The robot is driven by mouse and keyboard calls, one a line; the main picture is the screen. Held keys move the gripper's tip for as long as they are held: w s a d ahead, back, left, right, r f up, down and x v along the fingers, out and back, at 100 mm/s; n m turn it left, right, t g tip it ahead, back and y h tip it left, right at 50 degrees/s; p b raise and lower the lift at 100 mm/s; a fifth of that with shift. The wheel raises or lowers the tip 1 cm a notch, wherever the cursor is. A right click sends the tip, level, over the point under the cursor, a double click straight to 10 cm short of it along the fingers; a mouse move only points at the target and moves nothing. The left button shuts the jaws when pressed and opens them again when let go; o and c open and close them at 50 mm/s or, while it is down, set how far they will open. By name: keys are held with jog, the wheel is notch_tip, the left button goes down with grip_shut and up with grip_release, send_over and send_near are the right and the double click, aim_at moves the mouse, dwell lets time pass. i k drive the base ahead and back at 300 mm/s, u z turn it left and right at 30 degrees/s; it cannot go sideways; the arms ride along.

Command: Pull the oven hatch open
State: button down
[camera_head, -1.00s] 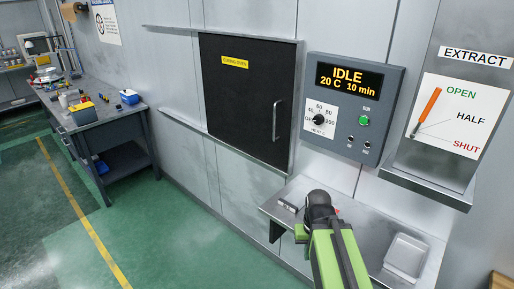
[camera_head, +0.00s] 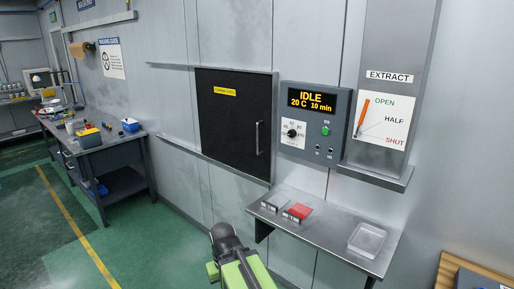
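The oven hatch (camera_head: 228,125) is a dark square panel in the metal wall, with a yellow label near its top. It sits flush in its frame and looks shut. Its upright silver handle (camera_head: 258,138) is on the right side of the panel. My green and black arm comes in from the bottom edge, and its dark end (camera_head: 224,238) is below the hatch and clear of the handle. The fingers of my gripper cannot be made out, and nothing can be seen held.
A control box (camera_head: 312,122) reading IDLE, 20 C, 10 min is right of the hatch. A metal shelf (camera_head: 325,232) below it holds a red item (camera_head: 298,212) and a clear tray (camera_head: 367,240). A workbench (camera_head: 92,140) stands left. Green floor (camera_head: 160,245) is open.

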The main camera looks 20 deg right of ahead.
aim_at(235, 108)
jog(key=u, duration=0.25)
jog(key=i, duration=1.25)
jog(key=u, duration=0.25)
jog(key=k, duration=0.9)
jog(key=z, duration=0.15)
jog(key=i, duration=0.95)
jog(key=u, duration=0.05)
